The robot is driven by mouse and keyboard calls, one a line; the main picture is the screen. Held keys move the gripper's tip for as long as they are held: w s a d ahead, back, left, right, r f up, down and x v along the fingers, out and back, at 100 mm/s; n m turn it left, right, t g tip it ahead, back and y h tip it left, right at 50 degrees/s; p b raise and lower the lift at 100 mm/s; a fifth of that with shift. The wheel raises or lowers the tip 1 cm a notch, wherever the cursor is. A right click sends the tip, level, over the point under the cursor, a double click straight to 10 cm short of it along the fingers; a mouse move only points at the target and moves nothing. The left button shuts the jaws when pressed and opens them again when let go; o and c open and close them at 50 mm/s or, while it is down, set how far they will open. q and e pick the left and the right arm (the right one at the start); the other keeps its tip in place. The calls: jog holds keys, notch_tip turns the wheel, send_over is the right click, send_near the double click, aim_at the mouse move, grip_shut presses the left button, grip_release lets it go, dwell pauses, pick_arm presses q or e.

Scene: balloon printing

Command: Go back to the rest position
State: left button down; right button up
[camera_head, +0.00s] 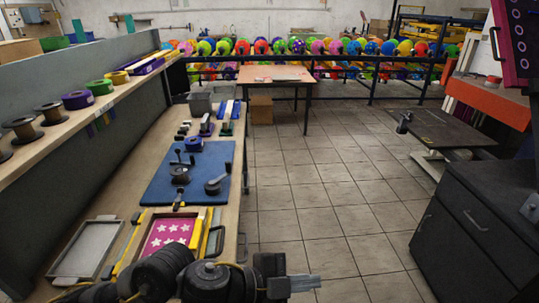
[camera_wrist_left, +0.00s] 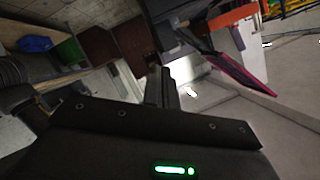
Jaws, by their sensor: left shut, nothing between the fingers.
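My left arm comes in along the bottom of the head view. Its left gripper (camera_head: 304,282) points right, past the workbench's front edge and over the tiled floor. It is shut and empty, touching nothing. In the left wrist view the dark closed fingers (camera_wrist_left: 160,85) show at the middle, with a tilted view of the room beyond. My right gripper is not in view.
The workbench (camera_head: 238,150) on the left holds a blue mat (camera_head: 158,182), a magenta star screen (camera_head: 165,235) and a grey tray (camera_head: 84,250). A black cabinet (camera_head: 460,245) stands at the right. The tiled floor (camera_head: 320,195) between is clear.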

pick_arm(q)
jog(key=w+a+f+n+t+y, duration=0.25)
jog(key=a+f+n+y, duration=0.2)
jog(key=a+n, duration=0.3)
jog(key=w+a+f+n+t+y, duration=0.1)
jog(key=a+f+n+t+y, duration=0.3)
jog(key=a+f+n, duration=0.3)
jog(key=s+a+f+n+g+y, duration=0.2)
jog(key=s+a+f+n+g, duration=0.15)
jog(key=s+a+f, duration=0.4)
jog(key=s+a+f+n+g+y, duration=0.3)
jog(key=s+a+f+g, duration=0.15)
jog(key=s+a, duration=0.55)
jog(key=s+f+x, duration=0.1)
jog(key=s+x, duration=0.2)
jog(key=x, duration=0.9)
jog(key=s+x, duration=0.2)
jog(key=x, duration=1)
jog(key=s+a+f+g, duration=0.1)
jog(key=s+a+f, duration=0.1)
jog(key=s+f, duration=1.5)
jog(key=shift+s+a+f+m, duration=0.3)
jog(key=shift+s+a+m, duration=0.05)
jog(key=shift+a+m, duration=0.05)
